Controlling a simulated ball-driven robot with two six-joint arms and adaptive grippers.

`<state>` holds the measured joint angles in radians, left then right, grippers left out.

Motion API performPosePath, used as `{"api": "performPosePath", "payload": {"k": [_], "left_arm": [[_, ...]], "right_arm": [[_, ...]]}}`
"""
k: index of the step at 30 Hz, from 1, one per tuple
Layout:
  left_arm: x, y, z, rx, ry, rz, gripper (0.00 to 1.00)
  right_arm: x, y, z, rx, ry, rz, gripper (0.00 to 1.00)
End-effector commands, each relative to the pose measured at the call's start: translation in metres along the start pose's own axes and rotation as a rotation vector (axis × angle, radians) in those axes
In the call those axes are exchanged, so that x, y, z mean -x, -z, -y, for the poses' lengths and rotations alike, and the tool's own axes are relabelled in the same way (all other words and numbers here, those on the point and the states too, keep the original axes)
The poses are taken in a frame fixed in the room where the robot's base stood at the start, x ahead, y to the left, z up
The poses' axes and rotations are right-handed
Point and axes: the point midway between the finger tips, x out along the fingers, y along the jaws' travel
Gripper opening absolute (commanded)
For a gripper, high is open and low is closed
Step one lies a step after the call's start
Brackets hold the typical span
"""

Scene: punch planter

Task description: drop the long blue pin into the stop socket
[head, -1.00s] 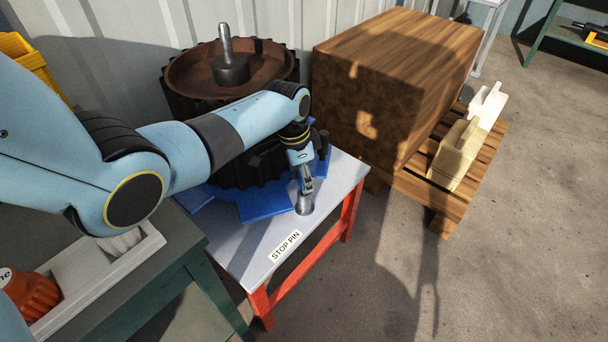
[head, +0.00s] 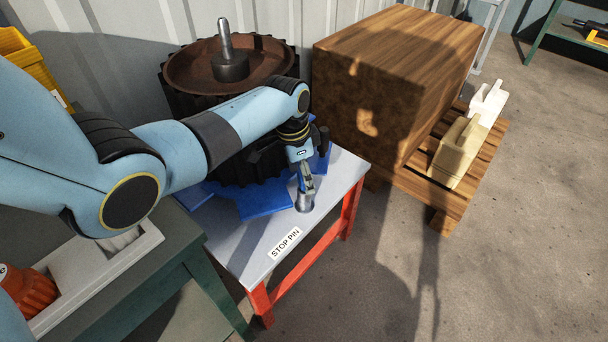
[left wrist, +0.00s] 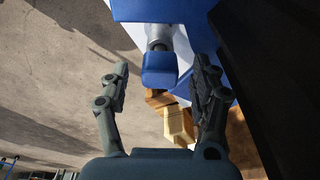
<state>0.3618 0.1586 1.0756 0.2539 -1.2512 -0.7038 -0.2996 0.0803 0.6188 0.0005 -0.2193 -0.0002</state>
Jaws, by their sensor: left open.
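The stop socket (head: 304,204) is a short grey metal cylinder on the right side of the table marked STOP PIN. My left gripper (head: 307,186) points down right above it. In the left wrist view my left gripper (left wrist: 160,82) is open, one finger on each side of a blue block-like head, which I take as the long blue pin (left wrist: 160,70). Neither finger seems to press on it. A grey cylinder continues beyond the blue head; I cannot tell whether it is shaft or socket, nor how deep the pin sits. My right gripper is not in view.
The table (head: 232,246) has red legs and a STOP PIN label (head: 285,243). A blue toothed plate (head: 262,203) and black wheel stand close behind the gripper. A large brown block (head: 385,80) on a pallet stands right. Floor at the right front is clear.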

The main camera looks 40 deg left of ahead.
Motion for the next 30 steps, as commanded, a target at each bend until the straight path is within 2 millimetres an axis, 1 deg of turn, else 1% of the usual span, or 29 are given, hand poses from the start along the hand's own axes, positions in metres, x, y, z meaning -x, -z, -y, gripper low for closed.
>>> {"api": "performPosePath", "payload": {"k": [6, 9, 12, 16, 30], "left_arm": [[0.036, 0.001, 0.001, -0.001, 0.002, -0.003, 0.63], [0.051, 0.0, 0.001, -0.001, 0.002, -0.001, 0.63], [0.061, 0.0, 0.0, 0.0, 0.002, -0.001, 0.63], [0.066, 0.0, 0.0, 0.0, 0.001, -0.001, 0.63], [0.065, 0.0, 0.0, 0.0, 0.0, -0.001, 0.63]], "right_arm": [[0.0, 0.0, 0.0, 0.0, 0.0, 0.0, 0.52], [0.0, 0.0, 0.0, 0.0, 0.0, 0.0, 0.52], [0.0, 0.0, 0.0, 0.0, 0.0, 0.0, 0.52], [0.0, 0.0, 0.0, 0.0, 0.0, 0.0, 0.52], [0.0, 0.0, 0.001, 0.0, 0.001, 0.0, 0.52]]}}
